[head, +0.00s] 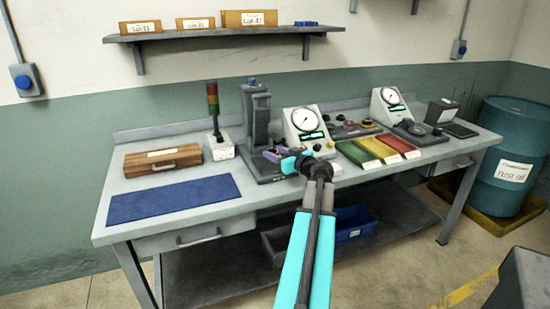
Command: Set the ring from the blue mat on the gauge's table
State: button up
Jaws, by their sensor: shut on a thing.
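The blue mat (172,199) lies flat at the bench's front left, and I see no ring on it. A dark grey gauge stand (256,118) with an upright column stands at the middle of the bench, its dark base (268,176) reaching toward the front edge. My gripper (271,155) is over that base, just in front of the column. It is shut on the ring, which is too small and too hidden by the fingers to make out. I cannot tell if the ring touches the gauge's table.
A dial box (303,122) stands right behind my wrist, with a second dial box (390,103) further right. Green, yellow and red trays (378,149) lie right of my arm. A wooden box (163,160) and a signal lamp (214,110) stand left of the stand.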

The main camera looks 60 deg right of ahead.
aim_at(274, 165)
jog(key=shift+w+d, duration=0.65)
jog(key=shift+f, duration=0.15)
jog(key=shift+f+p, duration=0.6)
jog(key=shift+f, duration=1.05)
jog(key=shift+f+b, duration=0.15)
jog(key=shift+b, duration=0.15)
jog(key=o, duration=1.1)
jog(key=shift+o, duration=0.2)
jog(key=shift+r+p, duration=0.2)
jog(key=shift+p, duration=0.15)
